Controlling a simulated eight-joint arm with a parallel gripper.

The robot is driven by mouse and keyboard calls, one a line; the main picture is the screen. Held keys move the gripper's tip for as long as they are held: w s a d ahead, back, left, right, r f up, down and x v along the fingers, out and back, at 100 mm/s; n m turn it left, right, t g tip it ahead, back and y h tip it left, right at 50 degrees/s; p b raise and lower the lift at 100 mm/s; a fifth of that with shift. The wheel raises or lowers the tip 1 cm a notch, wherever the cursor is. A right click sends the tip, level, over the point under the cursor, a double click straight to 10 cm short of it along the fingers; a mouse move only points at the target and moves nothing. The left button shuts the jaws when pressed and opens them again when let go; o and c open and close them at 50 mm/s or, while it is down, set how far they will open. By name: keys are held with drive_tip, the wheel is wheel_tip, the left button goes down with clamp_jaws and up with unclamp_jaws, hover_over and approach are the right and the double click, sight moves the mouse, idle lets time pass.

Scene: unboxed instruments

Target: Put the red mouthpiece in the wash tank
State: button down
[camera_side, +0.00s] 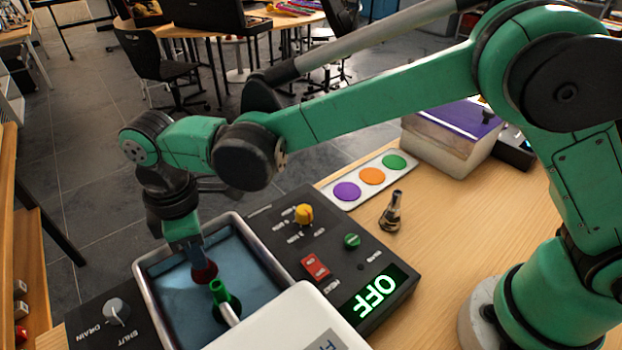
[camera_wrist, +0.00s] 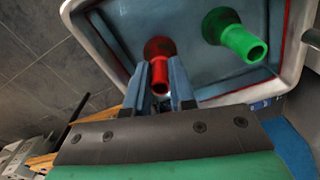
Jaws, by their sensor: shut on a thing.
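The wash tank (camera_side: 148,284) is a metal-rimmed basin with a blue-grey inside, set in a black panel; its rim also shows in the wrist view (camera_wrist: 88,30). My gripper (camera_side: 197,258) reaches down inside the tank's rim. In the wrist view my gripper (camera_wrist: 160,66) has its two blue-grey fingers shut on the red mouthpiece (camera_wrist: 160,76), wide end down and narrow end up. The red mouthpiece (camera_side: 206,273) shows just below the fingers in the side view. I cannot tell whether it touches the tank floor. A green mouthpiece (camera_side: 219,290) stands in the tank beside it.
A white box (camera_side: 290,322) covers the tank's near corner. The panel has a drain knob (camera_side: 117,310), a yellow knob (camera_side: 304,214), a red switch (camera_side: 315,266) and an "OFF" display (camera_side: 375,298). A metal mouthpiece (camera_side: 391,212) stands on the table near a colour-disc strip (camera_side: 333,203).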

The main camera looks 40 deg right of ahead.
drive_tip(key=c, duration=0.7)
unclamp_jaws()
drive_tip(key=shift+o, duration=0.2)
wheel_tip(320, 180, up, 5)
drive_tip(key=shift+d+r, duration=0.1)
drive_tip(key=shift+r, duration=0.1)
drive_tip(key=s+d+r+m+t+y, duration=0.1)
drive_tip(key=d+r+m+t, duration=0.15)
drive_tip(key=d+m, duration=0.45)
drive_tip(key=s+d+r+m+t, duration=0.2)
drive_tip(key=d+r+m, duration=0.1)
drive_tip(key=d, duration=0.9)
drive_tip(key=s+d+f+m+t+h, duration=0.1)
drive_tip(key=s+d+f+m+t, duration=0.1)
drive_tip(key=d, duration=0.5)
drive_tip(key=s+f+m, duration=0.1)
drive_tip(key=s+m, duration=0.1)
drive_tip(key=m, duration=0.1)
drive_tip(key=shift+t, duration=0.35)
